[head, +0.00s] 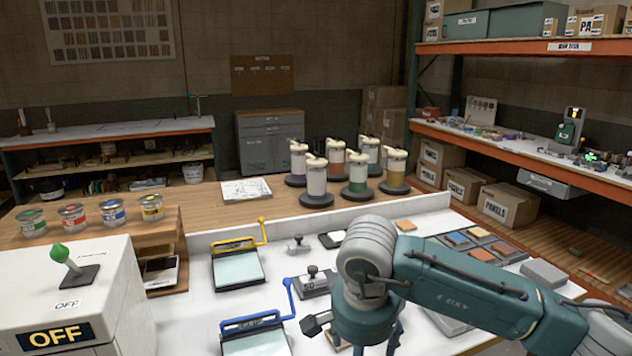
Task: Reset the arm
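My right arm (470,285) is teal and grey. It comes in from the lower right and bends down at the wrist over the white worktop. The wrist's lower end (365,325) is at the bottom edge of the head view. The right gripper's fingers are mostly hidden or cut off there, so I cannot tell whether they are open or hold anything. My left arm and gripper are not in view.
Near the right arm are a blue-handled frame (255,343), a yellow-handled frame (238,269), a grey clamp block (313,283) and colored tiles (480,236). Several colorant canisters (317,180) stand behind a low white ledge. Paint cans (73,217) and an OFF switch box (120,265) are left.

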